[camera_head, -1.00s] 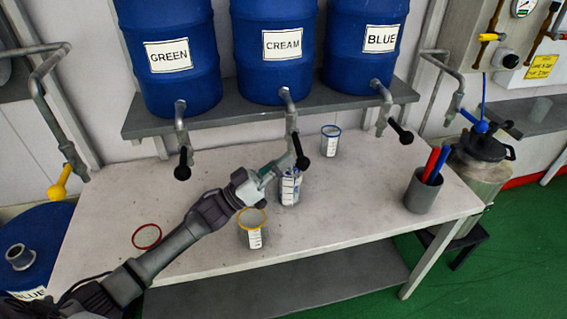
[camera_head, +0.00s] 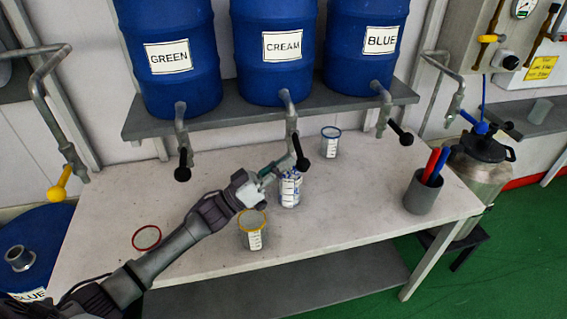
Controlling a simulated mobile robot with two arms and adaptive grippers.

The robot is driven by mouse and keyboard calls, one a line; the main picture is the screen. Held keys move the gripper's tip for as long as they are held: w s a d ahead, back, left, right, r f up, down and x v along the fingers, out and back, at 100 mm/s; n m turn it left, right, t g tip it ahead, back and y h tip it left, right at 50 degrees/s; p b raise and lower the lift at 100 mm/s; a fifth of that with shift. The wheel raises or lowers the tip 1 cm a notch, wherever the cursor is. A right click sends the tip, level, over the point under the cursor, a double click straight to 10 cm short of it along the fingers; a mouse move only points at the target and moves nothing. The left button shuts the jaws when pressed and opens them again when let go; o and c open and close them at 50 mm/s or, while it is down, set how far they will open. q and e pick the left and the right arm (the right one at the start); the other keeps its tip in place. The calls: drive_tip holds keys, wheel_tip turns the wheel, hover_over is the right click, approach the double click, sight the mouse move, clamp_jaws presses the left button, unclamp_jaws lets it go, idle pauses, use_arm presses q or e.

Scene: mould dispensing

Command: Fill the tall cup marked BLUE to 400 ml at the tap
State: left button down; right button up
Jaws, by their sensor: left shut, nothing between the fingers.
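My left gripper (camera_head: 277,168) reaches in from the lower left; it is shut and empty, close to the black handle of the CREAM tap (camera_head: 292,130). I cannot tell whether it touches the handle. A clear cup with blue marks (camera_head: 290,190) stands on the table below that tap, partly hidden by the gripper. A clear cup with a blue rim (camera_head: 330,144) stands further back, between the CREAM and BLUE taps. A clear cup with a yellow rim (camera_head: 254,239) stands in front. No cup's marking is readable. The BLUE drum (camera_head: 362,55) has its tap (camera_head: 383,108) at the right.
The GREEN drum (camera_head: 170,85) and CREAM drum (camera_head: 273,75) share the shelf (camera_head: 230,115). A red ring (camera_head: 146,238) lies on the white table (camera_head: 330,215). A grey pot (camera_head: 421,196) holds red and blue pens. A metal tank (camera_head: 480,160) stands right of the table.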

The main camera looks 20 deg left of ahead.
use_arm(q)
drive_tip(key=shift+f, duration=0.15)
drive_tip(key=s+a, duration=0.8)
drive_tip(key=a, duration=0.1)
drive_tip(key=shift+s+a+f, duration=0.15)
drive_tip(key=shift+s+a, duration=0.2)
idle(0.9)
